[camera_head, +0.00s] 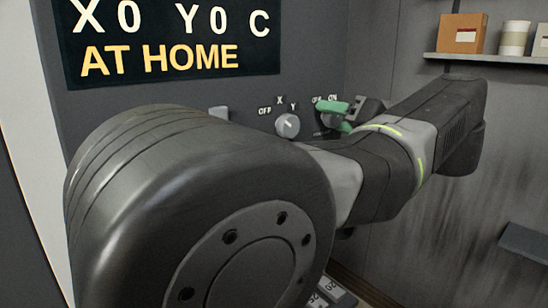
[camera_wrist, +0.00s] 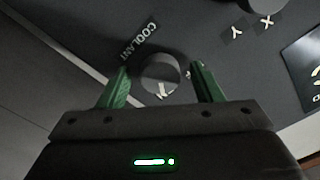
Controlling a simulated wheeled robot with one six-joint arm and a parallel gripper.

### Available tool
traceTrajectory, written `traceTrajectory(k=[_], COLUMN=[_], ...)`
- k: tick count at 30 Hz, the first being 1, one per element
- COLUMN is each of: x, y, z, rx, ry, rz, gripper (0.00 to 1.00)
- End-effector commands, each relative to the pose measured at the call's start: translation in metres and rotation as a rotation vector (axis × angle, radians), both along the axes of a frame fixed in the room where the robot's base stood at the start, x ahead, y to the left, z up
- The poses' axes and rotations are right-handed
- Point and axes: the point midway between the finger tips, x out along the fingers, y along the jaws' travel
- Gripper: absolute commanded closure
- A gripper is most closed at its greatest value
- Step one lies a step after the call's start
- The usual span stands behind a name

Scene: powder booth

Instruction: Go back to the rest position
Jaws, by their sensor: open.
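My gripper (camera_wrist: 160,68) is open, with a green finger on each side of a round dark knob (camera_wrist: 158,80) in the wrist view. A gap shows between the knob and each finger, and nothing is held. The label COOLANT is printed beside this knob. In the head view my gripper (camera_head: 335,113) is at the dark panel by the OFF and ON labels. It hides most of that knob there. My arm stretches across the middle of the head view.
A selector knob (camera_head: 288,125) marked OFF, X and Y is left of my gripper. A display (camera_head: 170,40) above reads X0 Y0 and AT HOME. A shelf (camera_head: 490,59) with a box (camera_head: 462,33) and cups is at upper right. A dark ledge (camera_head: 525,242) is at lower right.

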Motion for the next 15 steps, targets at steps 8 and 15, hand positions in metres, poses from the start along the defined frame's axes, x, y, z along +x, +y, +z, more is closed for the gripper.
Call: traceTrajectory(k=[8, 15], x=[-0.0004, -0.0006], y=[0.0003, 0.0006], z=[-0.0006, 0.0003], rx=[-0.196, -0.356], ry=[-0.153, -0.278], rz=[0.0, 0.0], gripper=[0.41, 0.41])
